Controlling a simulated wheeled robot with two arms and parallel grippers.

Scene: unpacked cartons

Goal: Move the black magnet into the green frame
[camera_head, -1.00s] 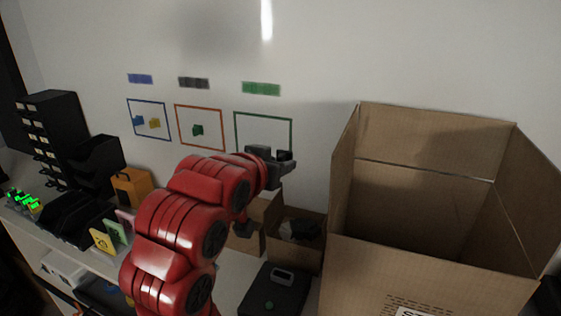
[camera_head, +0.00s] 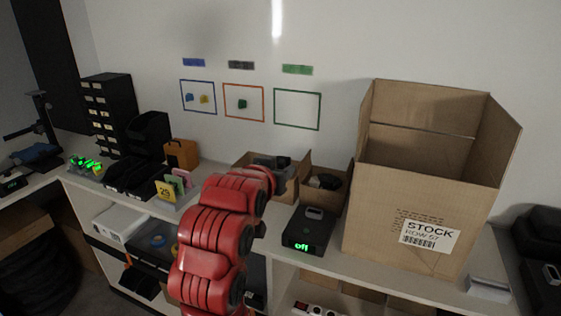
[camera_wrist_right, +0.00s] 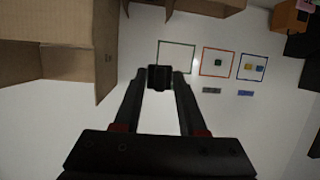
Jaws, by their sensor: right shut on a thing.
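The green frame (camera_head: 297,128) is an empty outline on the white wall, under a green label. It also shows in the right wrist view (camera_wrist_right: 177,41). My right gripper (camera_head: 274,164) is below the frame in the head view, in front of the small cartons. In the right wrist view my right gripper (camera_wrist_right: 160,78) is shut on a small black block, the black magnet (camera_wrist_right: 160,80). The magnet appears just beside the frame's outline there and hides part of it; its distance from the wall is unclear. My left gripper is not in view.
An orange frame (camera_head: 243,121) holds a green magnet; a blue frame (camera_head: 198,112) holds blue and yellow ones. A big open carton (camera_head: 385,200) stands right of the arm. Small open cartons (camera_head: 333,204) and a black device (camera_head: 308,231) sit on the shelf.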

